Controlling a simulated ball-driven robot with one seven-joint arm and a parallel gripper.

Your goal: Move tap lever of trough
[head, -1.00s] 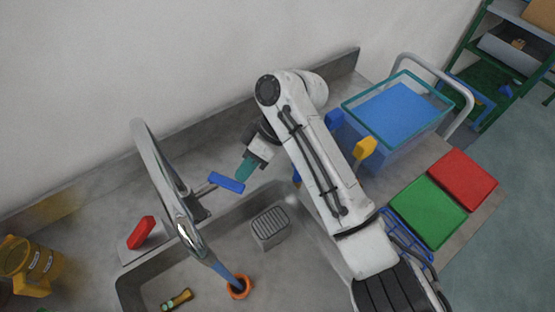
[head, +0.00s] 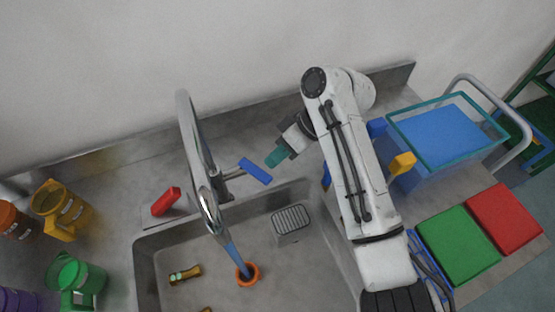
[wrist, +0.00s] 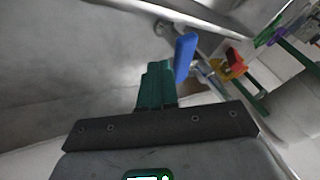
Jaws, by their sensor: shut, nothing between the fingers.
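The tap (head: 200,165) is a tall metal spout arching over the sink trough. A blue lever (head: 255,171) sticks out from its right side on a thin metal stem. A red lever (head: 165,201) is to the left of the tap. My gripper (head: 277,157) has teal fingers, shut and empty, just to the right of and slightly behind the blue lever, with a small gap between them in the head view. In the wrist view the shut fingers (wrist: 157,85) point ahead, with the blue lever (wrist: 184,57) just beyond them to the right.
The metal trough (head: 145,275) holds an orange ring (head: 247,273) under the blue stream or tube from the spout, and a grey block (head: 291,222). Yellow (head: 62,208) and green (head: 75,278) jugs stand left. A blue bin (head: 440,145) stands right, near green (head: 455,245) and red (head: 503,218) pads.

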